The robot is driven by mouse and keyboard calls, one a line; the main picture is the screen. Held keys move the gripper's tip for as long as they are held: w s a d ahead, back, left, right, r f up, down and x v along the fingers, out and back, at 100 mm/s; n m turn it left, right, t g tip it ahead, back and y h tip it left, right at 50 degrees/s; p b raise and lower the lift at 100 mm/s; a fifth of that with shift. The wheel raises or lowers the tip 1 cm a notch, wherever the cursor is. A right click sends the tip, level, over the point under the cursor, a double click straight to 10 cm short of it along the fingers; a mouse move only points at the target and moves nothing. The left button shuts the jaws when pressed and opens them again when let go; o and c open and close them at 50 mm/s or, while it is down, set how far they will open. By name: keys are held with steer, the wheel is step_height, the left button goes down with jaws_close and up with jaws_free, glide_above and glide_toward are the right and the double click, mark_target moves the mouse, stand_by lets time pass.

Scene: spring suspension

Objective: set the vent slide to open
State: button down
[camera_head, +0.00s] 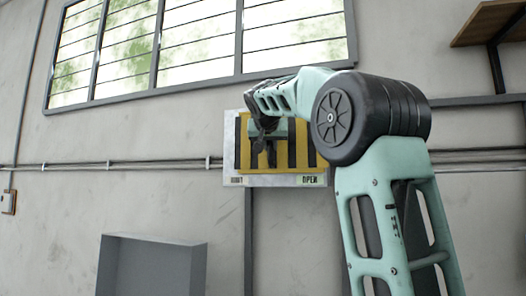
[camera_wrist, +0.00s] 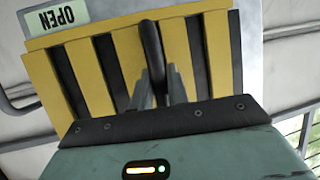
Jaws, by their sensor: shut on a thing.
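The vent slide (camera_head: 291,165) is a yellow plate with upright dark slots, on a pale panel (camera_head: 231,130) on the wall. The panel has a shut label (camera_head: 237,180) at lower left and a green OPEN label (camera_head: 310,180) at lower right. In the wrist view the slide (camera_wrist: 92,75) fills the middle, with the OPEN label (camera_wrist: 56,17) at upper left. My gripper (camera_head: 262,150) is at the slide's left half. In the wrist view my gripper (camera_wrist: 159,85) is shut on the slide's dark upright handle (camera_wrist: 151,48). My arm hides the slide's upper right.
A barred window (camera_head: 200,45) is above the panel. Conduit pipes (camera_head: 120,164) run along the wall at both sides. A grey box (camera_head: 150,265) stands at lower left, and a wooden shelf (camera_head: 490,20) is at upper right.

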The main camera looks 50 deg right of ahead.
steer(key=c, duration=1.4)
jaws_free()
steer(key=shift+s+d, duration=0.15)
steer(key=shift+s, duration=0.15)
steer(key=shift+o, duration=0.2)
steer(key=shift+w, duration=0.1)
steer(key=shift+a+r, duration=0.1)
steer(key=shift+a, duration=0.15)
steer(key=b+v, duration=0.6)
steer(key=v, duration=1.1)
